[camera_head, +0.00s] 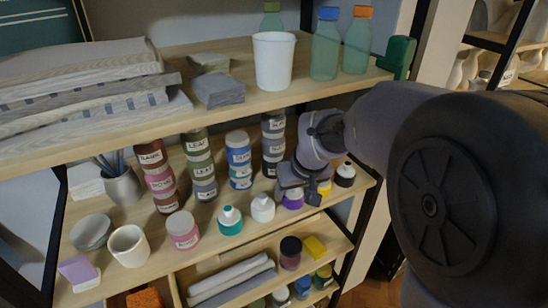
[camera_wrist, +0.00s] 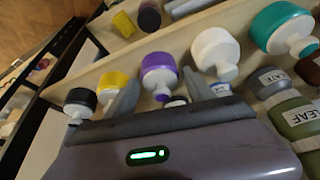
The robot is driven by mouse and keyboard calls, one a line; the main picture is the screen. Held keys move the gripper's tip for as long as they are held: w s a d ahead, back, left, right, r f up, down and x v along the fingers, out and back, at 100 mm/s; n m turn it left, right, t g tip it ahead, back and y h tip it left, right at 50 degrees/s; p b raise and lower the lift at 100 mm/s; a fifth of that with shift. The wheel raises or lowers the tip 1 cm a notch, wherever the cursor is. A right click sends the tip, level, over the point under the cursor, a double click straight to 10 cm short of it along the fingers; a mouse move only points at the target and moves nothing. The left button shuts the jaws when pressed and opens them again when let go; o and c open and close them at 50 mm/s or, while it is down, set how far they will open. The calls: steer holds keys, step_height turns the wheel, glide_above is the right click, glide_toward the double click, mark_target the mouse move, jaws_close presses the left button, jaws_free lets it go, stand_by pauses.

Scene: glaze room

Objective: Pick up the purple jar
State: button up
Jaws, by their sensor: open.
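The purple jar (camera_head: 293,200) stands on the middle shelf near its front edge, with a white part and narrower neck. My gripper (camera_head: 306,188) is just above and beside it and hides part of it. In the wrist view the purple jar (camera_wrist: 159,70) lies beyond and between the two grey fingertips of my gripper (camera_wrist: 160,93). The fingers are spread apart and nothing is held between them. Whether a finger touches the jar cannot be told.
A white jar (camera_head: 262,208) and a teal jar (camera_head: 230,220) stand left of it; a yellow jar (camera_wrist: 112,87) and a black jar (camera_head: 345,175) on the other side. Stacked labelled jars (camera_head: 273,143) stand behind. The upper shelf (camera_head: 205,110) overhangs.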

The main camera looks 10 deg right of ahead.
steer(key=shift+x, duration=0.95)
steer(key=shift+r, duration=0.2)
steer(key=shift+c, duration=0.4)
jaws_close()
